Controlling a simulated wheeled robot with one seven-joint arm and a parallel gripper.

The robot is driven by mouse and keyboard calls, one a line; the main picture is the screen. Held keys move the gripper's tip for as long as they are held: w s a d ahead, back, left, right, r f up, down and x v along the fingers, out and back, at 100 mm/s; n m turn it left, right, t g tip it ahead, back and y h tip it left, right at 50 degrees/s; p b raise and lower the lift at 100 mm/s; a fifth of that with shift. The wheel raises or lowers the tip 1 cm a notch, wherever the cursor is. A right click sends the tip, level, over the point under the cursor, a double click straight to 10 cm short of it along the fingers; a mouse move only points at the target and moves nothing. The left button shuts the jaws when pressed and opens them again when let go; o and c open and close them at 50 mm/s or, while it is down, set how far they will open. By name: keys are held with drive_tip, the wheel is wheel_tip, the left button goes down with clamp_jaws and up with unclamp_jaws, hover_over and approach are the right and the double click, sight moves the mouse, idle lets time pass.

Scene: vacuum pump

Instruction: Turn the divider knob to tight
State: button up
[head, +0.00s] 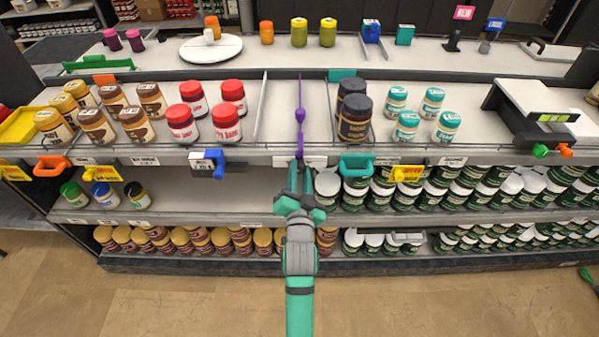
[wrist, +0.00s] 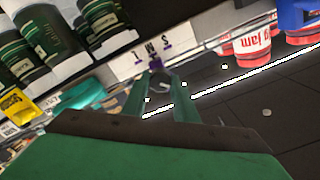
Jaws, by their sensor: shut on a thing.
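A purple divider (head: 299,115) with thicker bulges runs front to back along the middle shelf, between the red-lidded jars and the dark jars. Its front end meets a white label plate at the shelf edge. In the wrist view the white plate (wrist: 140,50) carries several letters, among them S, M and T, with small purple parts at it. My gripper (head: 299,168) is at the shelf's front edge, shut on the divider knob (wrist: 155,65), which shows as a small purple piece at the fingertips. The fingers hide most of the knob, and I cannot tell which letter it points to.
Red-lidded jars (head: 205,108) stand left of the divider and dark jars (head: 354,118) right of it. A blue clip (head: 207,162) and a teal clip (head: 357,166) hang on the shelf edge either side.

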drive_tip(key=m, duration=0.3)
drive_tip(key=shift+m, duration=2.3)
drive_tip(key=o, duration=1.1)
drive_tip(key=shift+c, duration=0.2)
drive_tip(key=s, duration=1.1)
